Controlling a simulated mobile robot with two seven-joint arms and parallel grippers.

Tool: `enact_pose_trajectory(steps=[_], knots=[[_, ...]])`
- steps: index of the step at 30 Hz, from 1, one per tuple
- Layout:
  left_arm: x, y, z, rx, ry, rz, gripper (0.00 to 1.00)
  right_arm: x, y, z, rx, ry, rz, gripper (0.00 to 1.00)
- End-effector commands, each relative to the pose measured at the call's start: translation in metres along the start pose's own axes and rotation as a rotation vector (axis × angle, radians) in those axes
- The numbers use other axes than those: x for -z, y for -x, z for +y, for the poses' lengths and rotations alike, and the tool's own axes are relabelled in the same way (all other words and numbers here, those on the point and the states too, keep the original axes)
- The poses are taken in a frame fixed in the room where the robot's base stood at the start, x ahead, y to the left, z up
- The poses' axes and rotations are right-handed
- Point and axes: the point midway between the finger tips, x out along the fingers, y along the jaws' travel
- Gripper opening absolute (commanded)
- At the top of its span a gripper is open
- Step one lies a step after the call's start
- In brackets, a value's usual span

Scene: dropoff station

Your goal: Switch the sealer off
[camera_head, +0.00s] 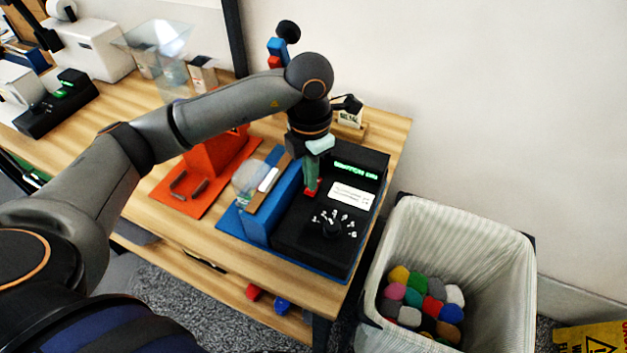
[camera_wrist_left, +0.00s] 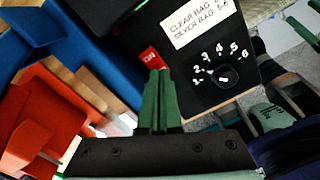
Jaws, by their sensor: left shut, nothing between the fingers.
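The sealer (camera_head: 290,243) is a black and blue machine on the wooden table. Its top has a green lit display (camera_head: 356,170), a white label (camera_head: 351,195) and a black dial (camera_head: 332,228) ringed by white numbers. A small red switch (camera_head: 311,193) sits left of the label. My left gripper (camera_head: 311,187) points down at the switch with its green fingers closed together and empty. In the left wrist view the fingertips (camera_wrist_left: 158,72) are at the near edge of the red switch (camera_wrist_left: 150,58); whether they touch it I cannot tell. The dial also shows there (camera_wrist_left: 225,76).
An orange stand (camera_head: 181,196) is left of the sealer. A white-lined bin (camera_head: 490,240) with coloured soft pieces stands on the floor to the right. A black device (camera_head: 57,105) with a green display is at the far left. A wall is behind.

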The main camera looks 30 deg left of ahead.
Motion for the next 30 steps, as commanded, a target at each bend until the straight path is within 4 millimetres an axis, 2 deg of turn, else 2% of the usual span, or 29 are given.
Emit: enact_pose_trajectory(steps=[1, 19, 30], knots=[[0.0, 0.008, 0.0, 0.0, 0.0, -0.001, 0.0, 0.004, 0.004, 0.0, 0.0, 0.0, 0.0, 0.72], [0.0, 0.057, 0.0, -0.001, 0.001, -0.003, 0.0, 0.027, 0.025, -0.002, 0.0, 0.0, 0.001, 0.72], [0.0, 0.059, 0.0, -0.001, 0.001, -0.002, 0.0, 0.028, 0.025, -0.002, 0.0, 0.0, 0.001, 0.72]])
